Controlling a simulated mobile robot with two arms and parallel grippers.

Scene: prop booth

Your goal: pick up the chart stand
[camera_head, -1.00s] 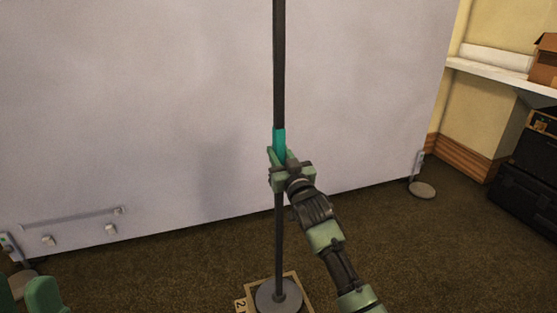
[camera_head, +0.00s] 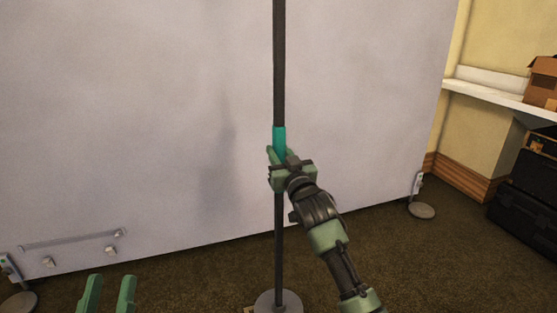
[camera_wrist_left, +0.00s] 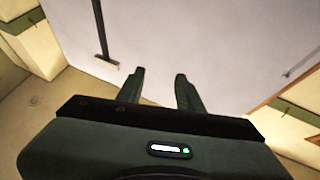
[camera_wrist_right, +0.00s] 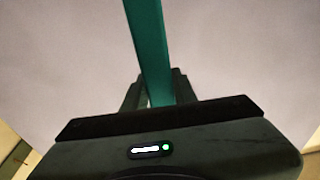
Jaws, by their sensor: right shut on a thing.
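The chart stand is a thin black pole (camera_head: 279,65) with a teal grip section (camera_head: 279,138) and a round grey base (camera_head: 279,302). It stands upright in the middle of the head view, and its top is out of frame. My right gripper (camera_head: 281,157) is shut on the teal section, which also runs between its fingers in the right wrist view (camera_wrist_right: 150,50). The base covers most of a marked square on the floor; its exact height is hard to tell. My left gripper (camera_head: 110,284) is open and empty at the lower left, its fingers apart in the left wrist view (camera_wrist_left: 159,85).
A large pale panel (camera_head: 150,110) stands behind the pole, with a rail (camera_head: 72,240) low on its left and a round foot (camera_head: 422,211) at its right. A shelf (camera_head: 490,92) with a cardboard box (camera_head: 543,83) and black cases (camera_head: 525,195) are at the right.

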